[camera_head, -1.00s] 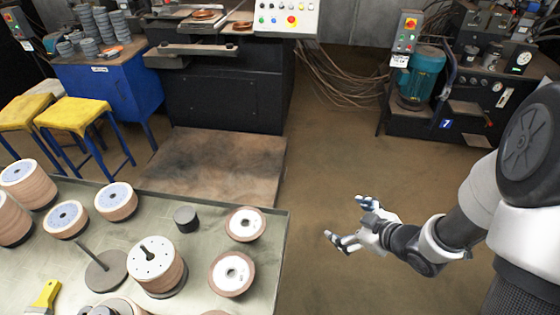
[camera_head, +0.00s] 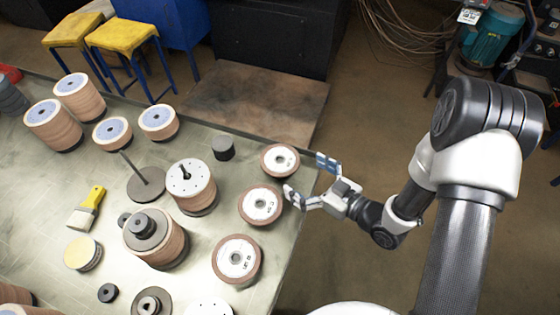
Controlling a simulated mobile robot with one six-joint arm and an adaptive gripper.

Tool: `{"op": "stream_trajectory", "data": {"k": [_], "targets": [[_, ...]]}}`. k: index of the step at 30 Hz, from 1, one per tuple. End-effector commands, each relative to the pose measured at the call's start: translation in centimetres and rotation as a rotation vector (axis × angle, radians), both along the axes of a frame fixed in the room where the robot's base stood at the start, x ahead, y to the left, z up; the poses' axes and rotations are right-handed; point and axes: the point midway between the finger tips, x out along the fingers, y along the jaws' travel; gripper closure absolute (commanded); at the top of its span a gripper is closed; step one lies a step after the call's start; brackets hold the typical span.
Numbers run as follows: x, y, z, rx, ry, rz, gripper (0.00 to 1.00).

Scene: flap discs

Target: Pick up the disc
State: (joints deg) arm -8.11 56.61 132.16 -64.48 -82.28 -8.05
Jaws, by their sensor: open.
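Several flap discs with white centres and brown rims lie along the right side of the metal table (camera_head: 70,185). The far disc (camera_head: 280,160) is near the table's right corner, the middle disc (camera_head: 261,204) is just in front of it, and a near disc (camera_head: 236,258) lies closer to me. Which one the task means, I cannot tell. My gripper (camera_head: 306,179) is open and empty at the table's right edge, just right of the far and middle discs. One finger shows close to the middle disc's right rim; whether it touches is unclear.
Disc stacks (camera_head: 191,186) and a taller stack with a black hub (camera_head: 155,237) stand left of the discs. A spindle on a round base (camera_head: 146,184), a small black cylinder (camera_head: 223,148) and a yellow brush (camera_head: 88,205) are also on the table. Yellow stools (camera_head: 125,33) stand behind it.

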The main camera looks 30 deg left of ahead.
Motion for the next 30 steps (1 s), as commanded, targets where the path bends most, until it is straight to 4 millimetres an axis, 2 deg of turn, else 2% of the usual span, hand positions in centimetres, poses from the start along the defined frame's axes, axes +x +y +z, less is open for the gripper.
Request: {"op": "stream_trajectory", "data": {"k": [3, 10, 18, 27, 30], "targets": [[0.4, 1.6, -0.4, 0.000, -0.001, 0.002, 0.00], [1.0, 3.2, -0.7, 0.000, -0.002, 0.001, 0.00], [2.1, 6.7, -1.5, 0.000, -0.002, 0.001, 0.00], [2.3, 7.1, -1.5, -0.001, 0.000, -0.001, 0.00], [2.3, 7.1, -1.5, -0.001, 0.000, -0.001, 0.07]]}}
